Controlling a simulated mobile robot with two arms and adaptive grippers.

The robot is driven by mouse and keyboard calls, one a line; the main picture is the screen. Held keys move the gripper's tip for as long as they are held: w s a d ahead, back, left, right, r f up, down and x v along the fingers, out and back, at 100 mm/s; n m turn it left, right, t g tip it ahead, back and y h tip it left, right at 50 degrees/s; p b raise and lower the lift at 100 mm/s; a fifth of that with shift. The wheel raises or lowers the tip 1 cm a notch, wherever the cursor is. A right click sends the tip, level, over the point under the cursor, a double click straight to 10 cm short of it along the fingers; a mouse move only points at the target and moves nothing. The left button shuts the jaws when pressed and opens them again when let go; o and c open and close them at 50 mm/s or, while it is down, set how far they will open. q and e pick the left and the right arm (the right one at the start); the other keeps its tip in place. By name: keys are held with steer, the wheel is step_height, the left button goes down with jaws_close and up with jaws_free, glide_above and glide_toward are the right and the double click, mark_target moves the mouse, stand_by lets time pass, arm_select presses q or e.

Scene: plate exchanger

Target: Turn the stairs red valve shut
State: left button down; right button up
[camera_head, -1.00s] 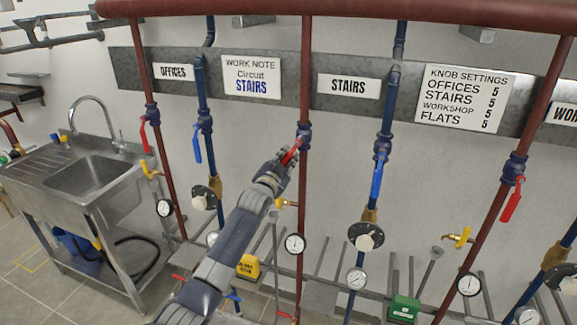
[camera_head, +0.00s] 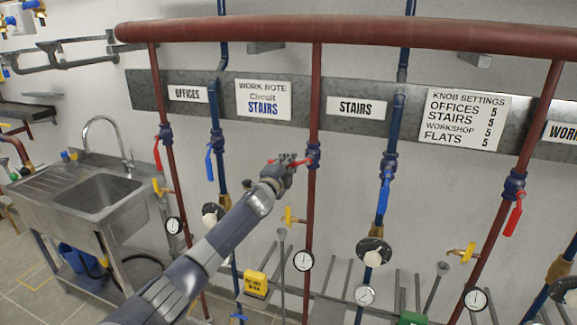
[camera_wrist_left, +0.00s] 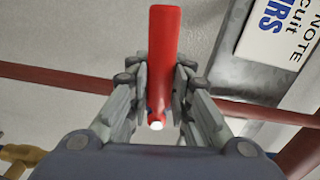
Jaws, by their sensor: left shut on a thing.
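The stairs red valve (camera_head: 313,155) sits on the red pipe left of the STAIRS sign (camera_head: 356,107). Its red lever handle (camera_head: 302,161) sticks out to the left, about level and roughly crosswise to the upright pipe. My left gripper (camera_head: 288,163) is shut on this handle and partly hides it. In the left wrist view, the red handle (camera_wrist_left: 162,55) runs between the two fingers of my left gripper (camera_wrist_left: 160,85). My right gripper is not in view.
Other red levers hang down on the offices pipe (camera_head: 157,153) and the right-hand pipe (camera_head: 514,215). Blue levers (camera_head: 383,197) hang on the blue pipes. A yellow-handled tap (camera_head: 291,217) and a gauge (camera_head: 303,260) sit below the valve. A sink (camera_head: 95,195) stands at left.

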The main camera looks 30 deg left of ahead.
arm_select(q)
steer(key=shift+r+m, duration=0.35)
steer(key=shift+m, duration=0.15)
steer(key=shift+r+m+p, duration=0.1)
steer(key=shift+m+p, duration=0.2)
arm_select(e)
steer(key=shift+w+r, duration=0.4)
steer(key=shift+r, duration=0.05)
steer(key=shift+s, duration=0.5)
arm_select(q)
steer(key=c, duration=1.4)
jaws_free()
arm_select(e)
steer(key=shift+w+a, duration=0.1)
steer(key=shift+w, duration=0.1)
